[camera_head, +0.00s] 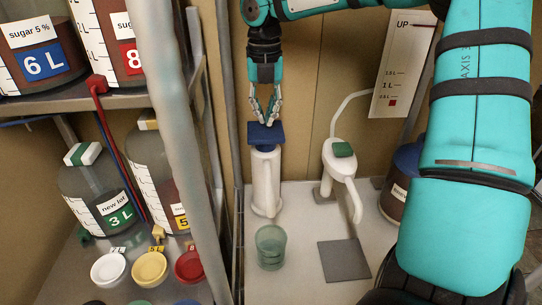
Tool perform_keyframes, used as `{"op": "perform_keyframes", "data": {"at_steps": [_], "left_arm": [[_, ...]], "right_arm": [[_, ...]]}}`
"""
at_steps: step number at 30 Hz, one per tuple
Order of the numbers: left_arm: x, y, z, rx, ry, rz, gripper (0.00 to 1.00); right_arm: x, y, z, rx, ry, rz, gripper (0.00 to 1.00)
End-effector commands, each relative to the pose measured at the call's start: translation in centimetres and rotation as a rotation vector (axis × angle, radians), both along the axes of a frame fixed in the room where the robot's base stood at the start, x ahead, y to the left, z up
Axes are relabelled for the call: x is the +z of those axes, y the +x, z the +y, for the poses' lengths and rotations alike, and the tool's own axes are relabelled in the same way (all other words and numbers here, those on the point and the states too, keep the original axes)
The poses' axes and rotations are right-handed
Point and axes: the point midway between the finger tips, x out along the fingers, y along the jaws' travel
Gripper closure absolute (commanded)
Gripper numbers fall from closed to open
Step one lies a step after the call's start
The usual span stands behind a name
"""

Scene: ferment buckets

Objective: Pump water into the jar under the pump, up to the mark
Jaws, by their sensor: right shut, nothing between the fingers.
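A white pump (265,180) with a blue push pad (266,133) on top stands on the pale counter. A clear greenish jar (271,250) stands in front of its base. Faint ring lines show on the jar; I cannot tell its water level. My right gripper (266,120) points down, shut and empty, with its fingertips at the blue pad. I cannot tell whether they touch it. A wall card (401,65) reads "UP" and shows volume marks, with a red square by the lowest. My left gripper is not in view.
A second white dispenser (342,165) with a green top and a hose stands to the right, behind a grey square plate (344,261). A dark bucket (402,180) is partly behind my arm. A rack post (172,130) and labelled buckets fill the left.

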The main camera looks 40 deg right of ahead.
Motion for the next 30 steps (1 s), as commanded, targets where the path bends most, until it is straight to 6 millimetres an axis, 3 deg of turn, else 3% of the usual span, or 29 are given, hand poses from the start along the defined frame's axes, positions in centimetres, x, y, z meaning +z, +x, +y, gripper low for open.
{"op": "perform_keyframes", "data": {"at_steps": [30], "left_arm": [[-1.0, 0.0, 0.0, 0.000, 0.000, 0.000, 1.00]], "right_arm": [[-1.1, 0.0, 0.0, 0.000, -0.001, -0.001, 1.00]]}}
